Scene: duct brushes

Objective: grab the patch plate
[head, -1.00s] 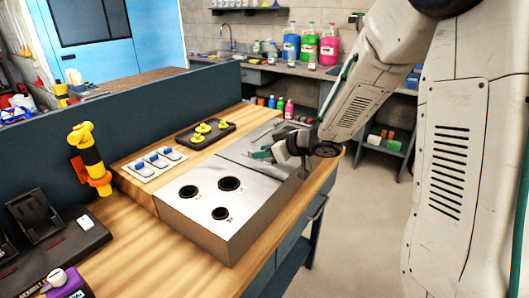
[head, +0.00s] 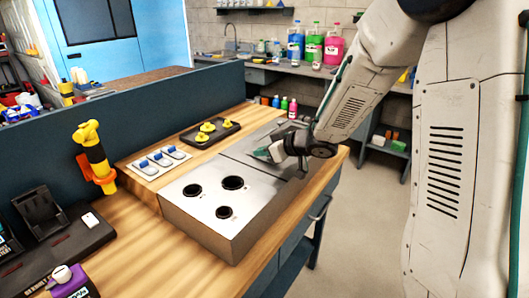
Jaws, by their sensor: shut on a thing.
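My gripper (head: 268,153) is at the far right part of the metal duct box (head: 205,228), low over its top. Its fingers are small in the picture and seem shut on a thin pale piece, which I take to be the patch plate; the fingers and wrist hide most of it. I cannot tell whether the piece touches the box top. The near part of the box top has several round dark holes, and its far part is flat bare metal.
A tray of blue-topped brushes (head: 159,162) and a dark tray with yellow pieces (head: 210,132) lie behind the box. A yellow-black tool (head: 94,157) stands in an orange holder at left. A dark blue partition (head: 150,118) runs along the bench's back. Floor at right is clear.

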